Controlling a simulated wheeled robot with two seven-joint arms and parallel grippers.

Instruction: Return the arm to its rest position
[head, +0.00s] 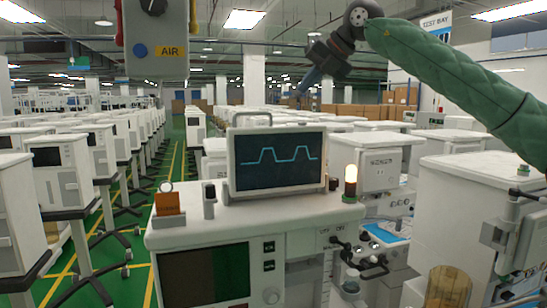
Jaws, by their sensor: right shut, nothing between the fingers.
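My right arm, in a green padded sleeve, reaches in from the upper right of the head view. Its dark wrist bends down to the left, and my right gripper (300,92) is raised in the air above and behind the monitor in the picture. The gripper is shut with nothing held. It looks clear of the cart (215,222) in front of me. My left gripper is out of view.
A grey box labelled AIR (157,75) hangs at upper left. More white carts (480,215) stand right. A green aisle (165,165) runs left.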

